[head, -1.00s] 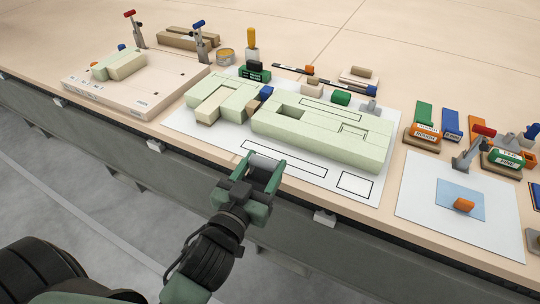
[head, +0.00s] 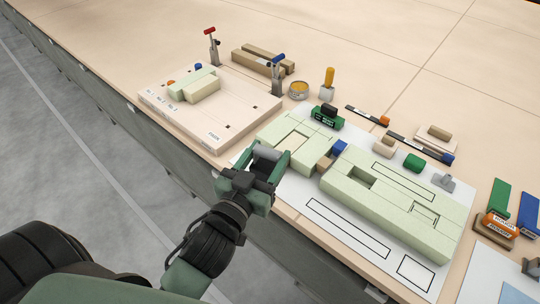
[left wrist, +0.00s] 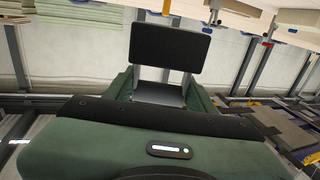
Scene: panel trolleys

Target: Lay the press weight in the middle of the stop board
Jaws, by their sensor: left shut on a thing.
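My left gripper (head: 268,157) is shut on a grey piece, which I take to be the press weight (head: 265,152). In the left wrist view it shows as a dark rectangular block (left wrist: 170,48) between the fingers. The gripper is over the front left corner of the white mat, right of and nearer than the pale board (head: 213,128), which seems to be the stop board. On that board, pale green and cream blocks (head: 202,90) lie toward the back left. Its front right part is bare. My right gripper is not in view.
Red-handled (head: 212,45) and blue-handled (head: 277,75) clamps stand at the board's back and right edges. Brown bars (head: 262,60) and a round tin (head: 298,90) lie behind. Large pale green blocks (head: 395,205) cover much of the white mat (head: 345,232).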

